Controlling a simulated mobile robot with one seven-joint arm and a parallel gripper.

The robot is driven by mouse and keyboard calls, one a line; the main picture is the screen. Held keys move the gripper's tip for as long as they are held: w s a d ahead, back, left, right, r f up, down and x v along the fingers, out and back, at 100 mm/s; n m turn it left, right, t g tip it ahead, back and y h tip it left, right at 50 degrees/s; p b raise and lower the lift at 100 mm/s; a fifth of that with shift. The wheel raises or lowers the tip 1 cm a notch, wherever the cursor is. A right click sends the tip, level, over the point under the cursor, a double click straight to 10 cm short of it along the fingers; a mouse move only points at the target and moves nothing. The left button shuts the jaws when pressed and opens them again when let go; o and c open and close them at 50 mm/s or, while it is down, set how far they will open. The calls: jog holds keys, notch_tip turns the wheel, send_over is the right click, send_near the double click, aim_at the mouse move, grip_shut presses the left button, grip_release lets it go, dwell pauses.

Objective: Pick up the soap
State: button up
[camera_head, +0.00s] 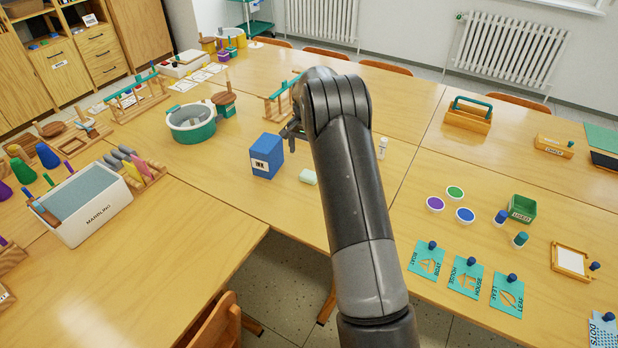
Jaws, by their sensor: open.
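A small pale green block that looks like the soap (307,177) lies flat on the wooden table, just right of a blue box (267,156). My gripper (292,138) shows only partly, as dark fingers left of my arm's wrist. It is above and slightly left of the block in the picture, near the blue box's upper right edge. It looks apart from the block, and its jaws are open. My arm hides much of the gripper and the table to the right of the block.
A teal and white tub (192,122) stands left of the blue box. A wooden rack (281,100) is behind the gripper.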

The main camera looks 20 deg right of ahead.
send_over(308, 175)
jog(key=f, duration=0.4)
jog(key=shift+w+a+f, duration=0.15)
jog(key=shift+w+f, duration=0.2)
jog(key=shift+f, duration=0.05)
jog(key=f, duration=0.5)
jog(key=shift+s+d+f, duration=0.15)
jog(key=shift+s+d, duration=0.1)
jog(key=c, duration=1.1)
